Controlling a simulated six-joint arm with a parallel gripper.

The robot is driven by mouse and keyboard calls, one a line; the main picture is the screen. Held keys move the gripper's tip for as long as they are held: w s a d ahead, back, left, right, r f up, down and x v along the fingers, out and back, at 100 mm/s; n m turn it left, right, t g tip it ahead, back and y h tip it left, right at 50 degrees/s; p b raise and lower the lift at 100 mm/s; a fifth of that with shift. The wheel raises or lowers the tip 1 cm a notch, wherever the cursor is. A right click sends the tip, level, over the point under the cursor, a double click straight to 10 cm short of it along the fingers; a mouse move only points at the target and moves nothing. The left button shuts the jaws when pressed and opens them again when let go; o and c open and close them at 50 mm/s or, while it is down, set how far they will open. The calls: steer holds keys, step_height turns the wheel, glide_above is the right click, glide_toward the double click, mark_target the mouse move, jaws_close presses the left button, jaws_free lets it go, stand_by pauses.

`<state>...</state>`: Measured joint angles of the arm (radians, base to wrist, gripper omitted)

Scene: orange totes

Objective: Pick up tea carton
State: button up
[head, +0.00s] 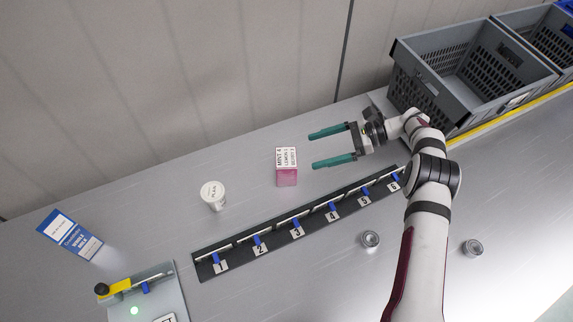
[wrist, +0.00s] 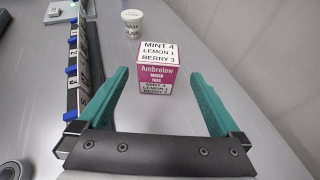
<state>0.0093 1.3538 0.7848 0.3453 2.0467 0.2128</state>
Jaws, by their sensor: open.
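The tea carton (head: 287,175) is a small pink box with a white top printed "MINT 4, LEMON 1, BERRY 3". It stands upright on the grey table near the middle of the head view. It also shows in the wrist view (wrist: 157,75), straight ahead of the fingers. My gripper (head: 311,150) has two green fingers, spread wide and empty. Its fingertips point left toward the carton and end a short way from it. In the wrist view my gripper (wrist: 157,78) frames the carton between its fingers, with nothing touching.
A white cup (head: 213,195) stands left of the carton. A black numbered rail (head: 300,231) with blue clips runs in front of it. A milk carton (head: 70,236) and a small fixture (head: 140,295) are at left. Grey crates (head: 470,75) stand at upper right. Two small tins (head: 371,239) lie near my arm.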

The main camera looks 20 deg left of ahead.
mark_target(286, 157)
steer(key=x, duration=0.9)
steer(key=shift+s+a, duration=0.2)
steer(key=shift+s, duration=0.05)
steer(key=c, duration=1.3)
